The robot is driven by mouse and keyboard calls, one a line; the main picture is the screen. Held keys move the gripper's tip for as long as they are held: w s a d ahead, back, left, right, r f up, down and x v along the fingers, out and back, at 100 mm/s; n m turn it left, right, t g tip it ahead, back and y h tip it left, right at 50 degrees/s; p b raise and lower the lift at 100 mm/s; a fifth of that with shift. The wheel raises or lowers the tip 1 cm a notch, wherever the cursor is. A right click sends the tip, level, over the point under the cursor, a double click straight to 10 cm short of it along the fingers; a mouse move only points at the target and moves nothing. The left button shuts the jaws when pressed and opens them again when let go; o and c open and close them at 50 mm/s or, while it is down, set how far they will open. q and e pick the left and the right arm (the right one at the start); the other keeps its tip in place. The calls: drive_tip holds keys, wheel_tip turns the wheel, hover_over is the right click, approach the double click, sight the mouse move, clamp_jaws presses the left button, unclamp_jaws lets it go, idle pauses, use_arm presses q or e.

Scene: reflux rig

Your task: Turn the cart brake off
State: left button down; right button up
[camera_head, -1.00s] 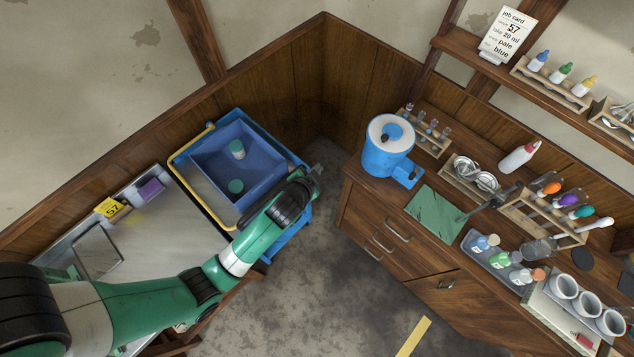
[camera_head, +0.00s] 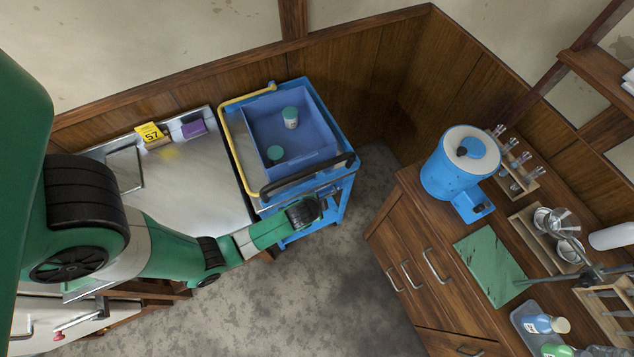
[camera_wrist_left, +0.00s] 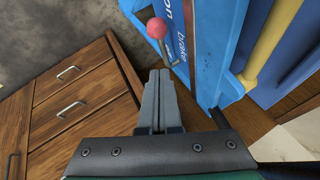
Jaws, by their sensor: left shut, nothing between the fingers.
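The blue cart (camera_head: 338,128) with a yellow rail stands against the wooden wall in the head view. The brake lever shows there as a red ball knob (camera_wrist_left: 157,28) on a short metal rod. My left gripper (camera_wrist_left: 161,72) is shut and empty, its fingertips just below the knob and close to the rod; whether they touch cannot be told. In the head view my left arm (camera_head: 270,232) reaches to the cart's front side, and its fingertips are hidden.
A blue bin (camera_head: 300,152) with two lidded jars (camera_head: 290,116) sits on the cart. A light worktop (camera_head: 190,190) stands left of it. A wooden cabinet (camera_head: 405,250) with a blue-and-white device (camera_head: 460,165) stands right. Grey floor lies open between.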

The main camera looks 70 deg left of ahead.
use_arm(q)
drive_tip(key=f, duration=0.1)
drive_tip(key=a+f, duration=0.1)
drive_tip(key=f, duration=0.1)
drive_tip(key=s+a+f+b, duration=0.1)
drive_tip(key=shift+a+f, duration=0.15)
drive_tip(key=shift+f, duration=0.05)
use_arm(e)
wheel_tip(320, 180, down, 2)
drive_tip(key=shift+f, duration=0.2)
use_arm(q)
drive_tip(key=shift+f, duration=0.1)
use_arm(e)
drive_tip(key=shift+f, duration=0.1)
